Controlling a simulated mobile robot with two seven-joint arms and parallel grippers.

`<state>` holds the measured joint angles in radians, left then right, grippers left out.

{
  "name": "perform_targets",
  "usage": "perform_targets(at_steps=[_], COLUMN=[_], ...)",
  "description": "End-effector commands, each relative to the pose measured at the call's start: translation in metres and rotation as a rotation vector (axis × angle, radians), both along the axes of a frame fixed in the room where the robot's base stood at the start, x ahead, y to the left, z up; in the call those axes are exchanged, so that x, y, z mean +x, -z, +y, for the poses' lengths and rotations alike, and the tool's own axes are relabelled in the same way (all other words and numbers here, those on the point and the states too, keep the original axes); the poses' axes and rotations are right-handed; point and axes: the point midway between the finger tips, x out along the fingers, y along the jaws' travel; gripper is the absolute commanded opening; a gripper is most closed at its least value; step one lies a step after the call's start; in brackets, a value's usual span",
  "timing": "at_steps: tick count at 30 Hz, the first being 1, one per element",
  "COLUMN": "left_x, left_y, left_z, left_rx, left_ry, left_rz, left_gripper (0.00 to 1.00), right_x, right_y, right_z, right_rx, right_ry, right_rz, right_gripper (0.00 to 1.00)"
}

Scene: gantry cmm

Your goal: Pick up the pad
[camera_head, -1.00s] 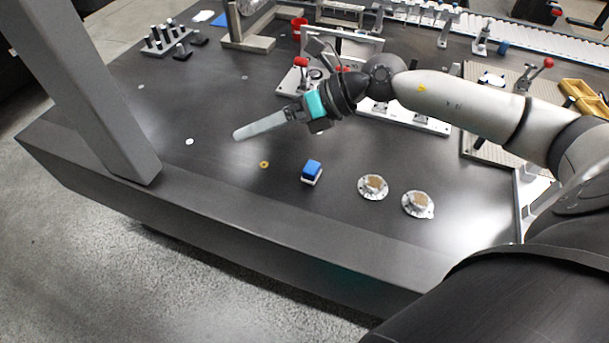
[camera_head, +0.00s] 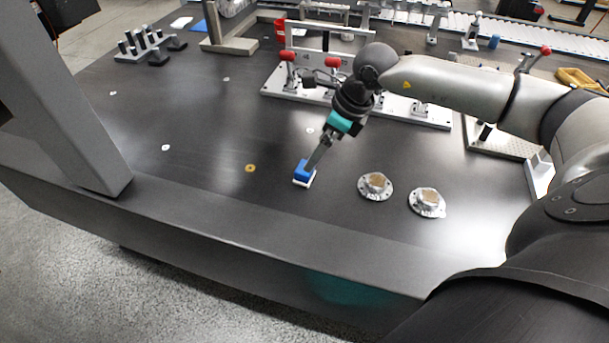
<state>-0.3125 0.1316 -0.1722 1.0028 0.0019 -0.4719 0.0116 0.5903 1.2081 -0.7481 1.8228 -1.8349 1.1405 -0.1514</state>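The pad (camera_head: 300,172) is a small block, blue on top and white below, on the dark table. It is left of two round metal parts. My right gripper (camera_head: 312,163) comes down from the upper right, with its fingertips at the pad's upper right side, overlapping it in the picture. The fingers are seen edge-on and look like one strip, so I cannot tell whether they are open or shut, or whether they touch the pad. Part of the pad's right side is hidden by them. My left gripper is not in view.
Two round metal parts (camera_head: 375,186) (camera_head: 427,202) stand to the right of the pad. A fixture with red-knobbed clamps (camera_head: 285,82) is behind. A brass disc (camera_head: 250,168) lies to the left. A grey column (camera_head: 70,110) rises at the left front edge.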

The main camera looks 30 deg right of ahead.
Motion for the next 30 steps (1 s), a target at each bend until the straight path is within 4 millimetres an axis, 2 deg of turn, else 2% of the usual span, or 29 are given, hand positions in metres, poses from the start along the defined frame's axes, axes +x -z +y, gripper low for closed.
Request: perform_targets(at_steps=[1, 6, 14, 24, 30], left_x=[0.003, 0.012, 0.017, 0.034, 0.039], left_y=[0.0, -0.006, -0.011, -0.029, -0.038], left_z=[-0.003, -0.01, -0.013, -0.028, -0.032], left_rx=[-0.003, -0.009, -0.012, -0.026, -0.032], left_ry=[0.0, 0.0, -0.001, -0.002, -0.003], left_rz=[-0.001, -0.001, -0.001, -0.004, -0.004], left_gripper=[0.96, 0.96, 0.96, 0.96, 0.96], right_x=[0.003, 0.009, 0.012, 0.021, 0.026], right_y=[0.009, 0.025, 0.034, 0.065, 0.077], right_z=[0.003, 0.007, 0.009, 0.018, 0.021], right_rx=[0.003, 0.002, 0.001, 0.002, 0.004], right_ry=[-0.001, -0.001, -0.001, -0.002, -0.001], right_rz=[-0.001, -0.002, -0.002, 0.0, -0.002], right_gripper=[1.0, 1.0, 1.0, 1.0, 1.0])
